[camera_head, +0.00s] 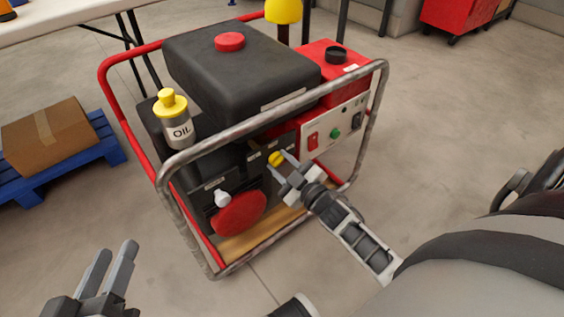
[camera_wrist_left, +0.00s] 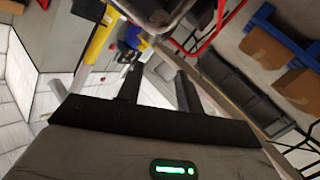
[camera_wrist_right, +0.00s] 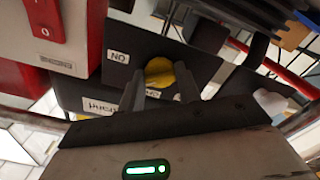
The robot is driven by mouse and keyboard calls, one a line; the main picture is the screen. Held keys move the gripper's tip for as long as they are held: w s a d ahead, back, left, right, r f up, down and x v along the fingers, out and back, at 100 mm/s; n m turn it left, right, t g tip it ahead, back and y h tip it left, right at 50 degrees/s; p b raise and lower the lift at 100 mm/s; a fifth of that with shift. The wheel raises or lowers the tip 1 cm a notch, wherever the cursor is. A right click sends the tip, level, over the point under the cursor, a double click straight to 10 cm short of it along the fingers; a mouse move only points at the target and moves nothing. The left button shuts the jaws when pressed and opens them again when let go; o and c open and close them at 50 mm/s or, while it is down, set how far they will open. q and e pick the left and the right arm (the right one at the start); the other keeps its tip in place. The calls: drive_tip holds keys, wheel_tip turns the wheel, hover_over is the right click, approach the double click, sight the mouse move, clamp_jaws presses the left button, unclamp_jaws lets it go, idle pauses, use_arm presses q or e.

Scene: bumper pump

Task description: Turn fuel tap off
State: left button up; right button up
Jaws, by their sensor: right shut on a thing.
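The fuel tap is a yellow knob (camera_head: 276,158) on the dark front panel of the generator (camera_head: 240,75). It also shows in the right wrist view (camera_wrist_right: 159,72), beside a label reading ON. My right gripper (camera_head: 283,167) is at the tap, its fingers on either side of the knob and shut on it. The fingers hide part of the knob and the lower label. My left gripper (camera_head: 118,265) is open and empty at the lower left, away from the generator, with its fingers apart in the left wrist view (camera_wrist_left: 160,85).
A metal tube frame (camera_head: 270,107) surrounds the generator. Near the tap are a white pull handle (camera_head: 222,199), a red disc (camera_head: 238,213) and a panel with a red switch (camera_head: 313,141). A yellow-capped oil container (camera_head: 177,130) stands left. Boxes on a blue pallet (camera_head: 110,150) lie further left.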

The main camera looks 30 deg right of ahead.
drive_tip(key=n, duration=0.3)
use_arm(q)
drive_tip(key=shift+b, duration=0.4)
use_arm(e)
drive_tip(key=n, duration=0.8)
drive_tip(key=shift+n, duration=0.5)
drive_tip(key=o, duration=1)
drive_tip(key=shift+c, duration=0.2)
drive_tip(key=shift+s, duration=0.1)
